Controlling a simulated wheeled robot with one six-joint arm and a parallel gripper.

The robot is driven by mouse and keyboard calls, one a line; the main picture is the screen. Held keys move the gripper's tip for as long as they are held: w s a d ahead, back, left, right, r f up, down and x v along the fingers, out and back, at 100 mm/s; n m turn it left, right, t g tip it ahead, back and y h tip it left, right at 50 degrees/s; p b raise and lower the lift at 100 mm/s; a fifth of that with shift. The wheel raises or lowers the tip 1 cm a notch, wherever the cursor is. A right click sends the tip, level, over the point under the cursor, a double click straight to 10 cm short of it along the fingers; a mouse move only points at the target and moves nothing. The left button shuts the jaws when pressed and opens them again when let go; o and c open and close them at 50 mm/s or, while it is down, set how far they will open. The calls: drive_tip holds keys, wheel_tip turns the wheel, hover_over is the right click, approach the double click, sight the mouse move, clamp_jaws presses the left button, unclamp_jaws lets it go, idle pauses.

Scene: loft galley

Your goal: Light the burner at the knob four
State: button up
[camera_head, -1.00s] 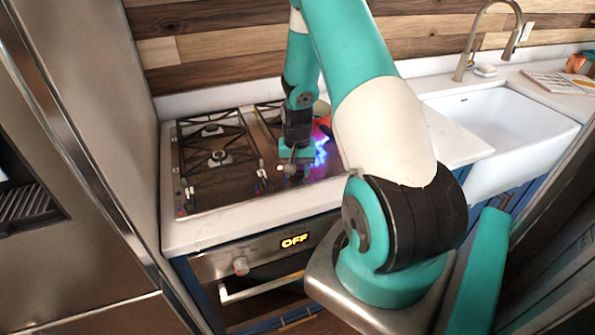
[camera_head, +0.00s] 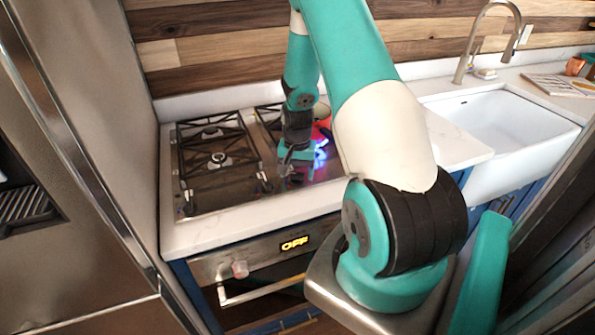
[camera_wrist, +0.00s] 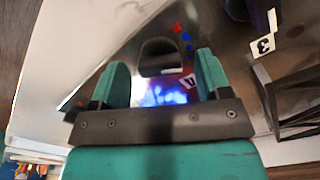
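In the wrist view a dark knob (camera_wrist: 160,57) stands between the fingertips of my gripper (camera_wrist: 162,70), with a gap on both sides. The gripper is open. A white tag reading 4 (camera_wrist: 189,82) lies beside this knob, and red and blue marks are on its other side. A bright blue glow shows between the fingers. In the head view my gripper (camera_head: 295,165) is low over the front right of the cooktop (camera_head: 225,190) and hides the knob there. A blue, flame-like glow (camera_head: 320,152) shows just right of it; I cannot tell its source.
A tag reading 3 (camera_wrist: 263,45) sits beside a neighbouring knob near a black grate (camera_wrist: 295,95). A red pot (camera_head: 324,117) is partly hidden behind my arm. The oven front (camera_head: 265,265) reads OFF. A white sink (camera_head: 510,125) lies to the right.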

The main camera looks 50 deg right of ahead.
sight(297, 173)
wheel_tip(297, 173, up, 17)
drive_tip(key=b, duration=0.3)
drive_tip(key=shift+r, duration=0.2)
drive_tip(key=shift+a, duration=0.1)
idle(0.6)
drive_tip(key=s+a+r+n+t+y, duration=0.1)
drive_tip(key=a+r+n, duration=0.3)
drive_tip(key=a, duration=0.8)
drive_tip(key=a+r+n+y, duration=0.1)
drive_tip(key=a+n, duration=0.5)
drive_tip(key=a, duration=0.5)
drive_tip(key=s+a+r+n+g+y, duration=0.1)
drive_tip(key=s+a+r+n+y, duration=0.1)
drive_tip(key=s+a+n, duration=0.7)
drive_tip(key=s+a, duration=0.5)
drive_tip(key=a, duration=0.1)
drive_tip(key=shift+s+a+n, duration=0.2)
drive_tip(key=shift+s+n, duration=0.1)
drive_tip(key=shift+r, duration=0.15)
